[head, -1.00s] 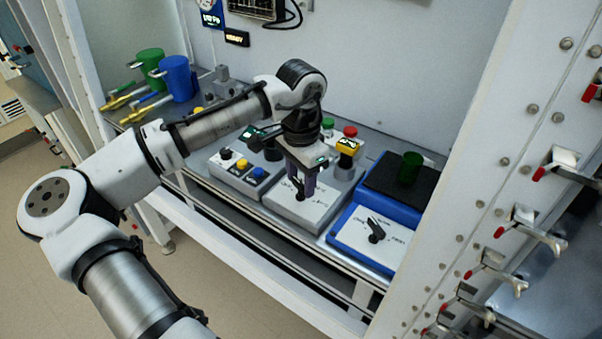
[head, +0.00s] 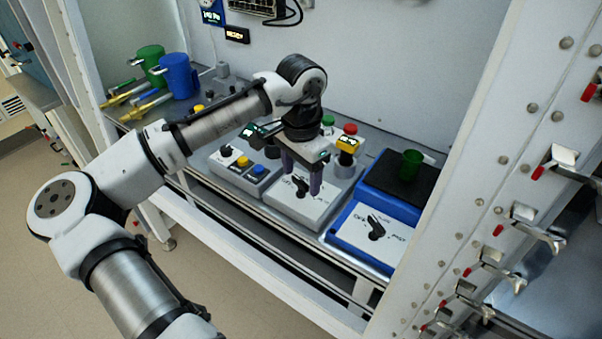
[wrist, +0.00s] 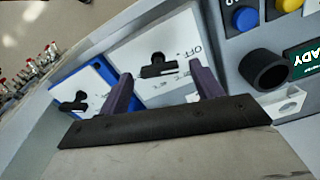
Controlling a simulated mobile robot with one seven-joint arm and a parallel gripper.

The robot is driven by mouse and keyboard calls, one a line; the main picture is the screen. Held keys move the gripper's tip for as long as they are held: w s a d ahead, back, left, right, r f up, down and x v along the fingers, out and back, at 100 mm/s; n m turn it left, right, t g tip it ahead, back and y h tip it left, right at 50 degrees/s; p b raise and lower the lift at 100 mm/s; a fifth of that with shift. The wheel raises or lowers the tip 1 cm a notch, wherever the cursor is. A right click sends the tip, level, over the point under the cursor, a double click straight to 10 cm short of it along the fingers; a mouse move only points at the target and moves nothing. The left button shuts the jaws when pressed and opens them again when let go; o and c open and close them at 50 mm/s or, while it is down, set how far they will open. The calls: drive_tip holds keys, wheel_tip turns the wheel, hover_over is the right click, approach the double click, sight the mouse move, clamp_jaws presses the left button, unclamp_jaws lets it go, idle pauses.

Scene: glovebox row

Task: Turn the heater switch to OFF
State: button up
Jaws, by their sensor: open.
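A grey switch box (head: 291,205) with a white labelled face carries a black rotary switch (head: 301,187). In the wrist view this switch (wrist: 158,67) lies between and just beyond my fingertips, with an OFF label to its right. Its exact pointer direction is hard to tell. My gripper (head: 301,182) is open above the box, one finger on each side of the switch; in the wrist view both fingers (wrist: 163,84) are apart with nothing held. A second black switch (head: 376,229) sits on the blue box to the right. I cannot read which is the heater's.
The blue box (head: 338,243) has a black plate with a green beaker (head: 411,165). A button box (head: 243,172) stands left, and red and yellow buttons (head: 348,143) stand behind. Blue and green mugs (head: 176,78) are at far left. The white frame post (head: 500,130) bounds the right.

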sight(301, 179)
wheel_tip(301, 179, up, 14)
drive_tip(key=b, duration=0.1)
drive_tip(key=shift+f, duration=0.25)
idle(0.5)
